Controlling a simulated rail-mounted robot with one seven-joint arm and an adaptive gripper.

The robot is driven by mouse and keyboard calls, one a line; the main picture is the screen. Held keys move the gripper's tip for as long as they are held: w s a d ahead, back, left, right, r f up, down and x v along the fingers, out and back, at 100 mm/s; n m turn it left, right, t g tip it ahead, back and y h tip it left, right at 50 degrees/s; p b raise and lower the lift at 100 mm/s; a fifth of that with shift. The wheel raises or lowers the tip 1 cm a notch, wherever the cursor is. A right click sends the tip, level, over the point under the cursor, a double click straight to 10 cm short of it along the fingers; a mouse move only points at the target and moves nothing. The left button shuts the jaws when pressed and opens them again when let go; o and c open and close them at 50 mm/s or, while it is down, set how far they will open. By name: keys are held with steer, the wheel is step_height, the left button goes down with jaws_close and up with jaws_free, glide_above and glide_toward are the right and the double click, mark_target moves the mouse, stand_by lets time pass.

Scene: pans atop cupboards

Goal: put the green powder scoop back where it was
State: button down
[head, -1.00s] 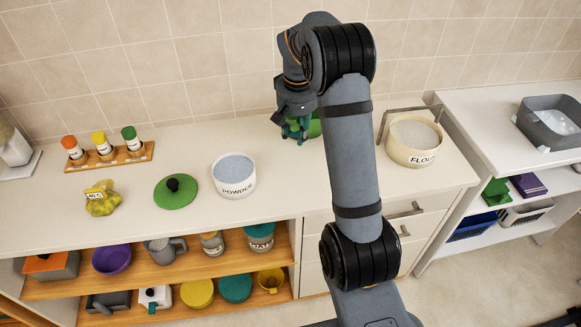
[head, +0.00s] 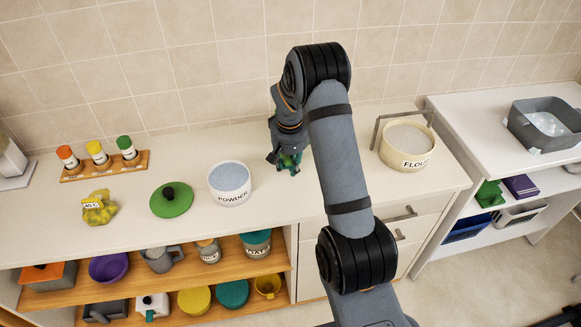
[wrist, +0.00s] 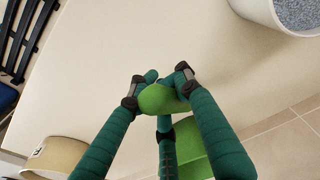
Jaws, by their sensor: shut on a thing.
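My gripper (head: 288,164) is over the counter, to the right of the white powder tub (head: 230,194). In the wrist view its teal fingers (wrist: 158,90) are shut on the green scoop (wrist: 195,157); a rounded green end shows between the fingertips and a broader green part shows behind them. In the head view the scoop is mostly hidden by my gripper. The powder tub is open and holds blue-grey powder; its rim also shows at top right in the wrist view (wrist: 262,12).
A cream flour tub (head: 407,161) stands to the right by a grey frame. A green lid (head: 172,205), a yellow bag (head: 98,212) and a rack of jars (head: 105,168) lie to the left. The counter below my gripper looks clear.

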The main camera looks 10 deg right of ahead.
steer(key=shift+f, duration=0.25)
steer(key=c, duration=1.4)
jaws_free()
steer(key=shift+r, duration=0.1)
steer(key=shift+c, duration=0.2)
steer(key=shift+w+r, duration=0.1)
steer(key=shift+r, duration=0.35)
steer(key=r, duration=0.3)
steer(key=s+r, duration=0.1)
steer(key=r, duration=0.7)
steer(key=shift+s+a+r+b, duration=0.15)
steer(key=shift+a+r+b, duration=0.1)
steer(key=shift+b, duration=0.15)
